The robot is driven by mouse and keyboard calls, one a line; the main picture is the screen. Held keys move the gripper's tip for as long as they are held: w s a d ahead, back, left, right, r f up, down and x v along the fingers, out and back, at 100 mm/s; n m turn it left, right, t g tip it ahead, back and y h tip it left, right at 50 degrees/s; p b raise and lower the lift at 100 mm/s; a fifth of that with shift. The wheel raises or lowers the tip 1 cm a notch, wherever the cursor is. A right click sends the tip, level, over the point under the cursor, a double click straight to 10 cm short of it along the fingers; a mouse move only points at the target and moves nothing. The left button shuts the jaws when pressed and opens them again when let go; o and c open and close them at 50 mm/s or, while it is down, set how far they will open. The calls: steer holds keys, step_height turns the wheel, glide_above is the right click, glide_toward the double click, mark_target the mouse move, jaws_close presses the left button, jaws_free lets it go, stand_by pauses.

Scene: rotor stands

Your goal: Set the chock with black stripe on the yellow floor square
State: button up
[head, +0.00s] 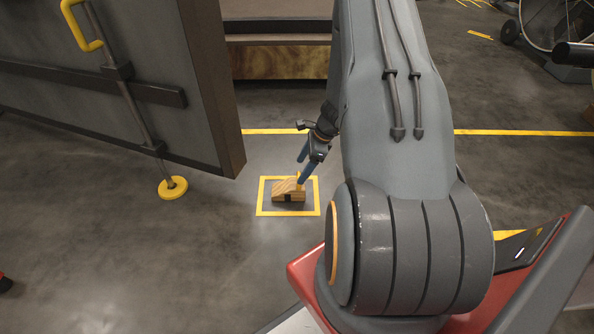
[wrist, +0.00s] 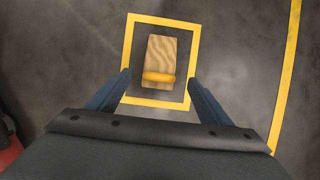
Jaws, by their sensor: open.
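The wooden chock (head: 286,187) lies on the floor inside the outline of the yellow floor square (head: 288,214). A small dark mark shows on its near side, and a yellow handle sits on it. In the wrist view the chock (wrist: 167,49) is inside the yellow outline (wrist: 165,20), clear of its lines, with the handle (wrist: 158,77) across its lower end. My gripper (head: 304,172) is at the chock in the head view. In the wrist view my gripper (wrist: 159,78) is open, its blue fingers apart on either side of the handle, with gaps showing.
A large grey panel (head: 120,85) with a yellow handle stands at the left, its rod ending in a yellow disc (head: 173,188) on the floor. A yellow floor line (head: 270,131) runs behind the square.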

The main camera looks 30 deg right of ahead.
steer(key=shift+r, duration=0.2)
steer(key=w+a+r+n+g, duration=0.1)
steer(key=w+a+r+n, duration=0.1)
steer(key=a+r+n, duration=0.4)
steer(key=w+a+r+n, duration=0.1)
steer(key=w+a+r, duration=0.1)
steer(key=a+r, duration=0.65)
steer(key=s+a+r+n+g, duration=0.1)
steer(key=s+a+r+n, duration=0.1)
steer(key=a+r+n, duration=0.3)
steer(key=s+a+r+n, duration=0.1)
steer(key=s+a+r, duration=0.1)
steer(key=a, duration=0.5)
steer(key=s+a+r+n+g, duration=0.1)
steer(key=s+a+r+n, duration=0.1)
steer(key=a+r, duration=0.35)
steer(key=s+a+r+n+h, duration=0.1)
steer(key=s+a+r+n, duration=0.35)
steer(key=s+a, duration=0.2)
steer(key=s+a+r+n, duration=0.3)
steer(key=s+a+n, duration=0.2)
steer(key=s+a, duration=0.15)
steer(key=s+r+n+h, duration=0.1)
steer(key=s+r+n, duration=0.3)
steer(key=s+n, duration=0.4)
steer(key=s, duration=0.7)
steer(key=shift+a+r, duration=0.15)
steer(key=shift+a, duration=0.15)
steer(key=shift+r, duration=0.1)
